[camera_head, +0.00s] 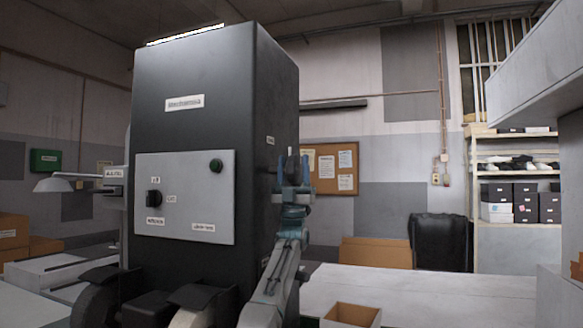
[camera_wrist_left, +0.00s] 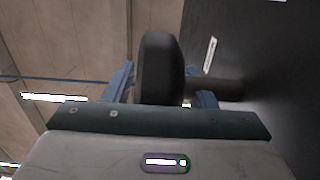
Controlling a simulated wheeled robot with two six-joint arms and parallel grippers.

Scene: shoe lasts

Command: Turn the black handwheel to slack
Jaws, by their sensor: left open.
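The black handwheel (camera_wrist_left: 160,68) stands edge-on in the left wrist view, on a short dark shaft that runs to the side of the dark cabinet (camera_wrist_left: 285,90). In the head view the handwheel (camera_head: 292,167) is a narrow dark shape beside the cabinet's right face (camera_head: 275,120), partly hidden by my gripper. My left gripper (camera_head: 293,190) is open, with one blue finger on each side of the wheel's rim. In the left wrist view the gripper (camera_wrist_left: 160,88) straddles the wheel; whether the fingers touch it cannot be told. My right gripper is not in view.
The cabinet's front has a grey panel (camera_head: 205,190) with a black knob (camera_head: 153,198) and a green button (camera_head: 216,165). An open cardboard box (camera_head: 350,315) is at the bottom, near a pale work surface (camera_head: 430,295). A shelf (camera_head: 520,145) stands at the back right.

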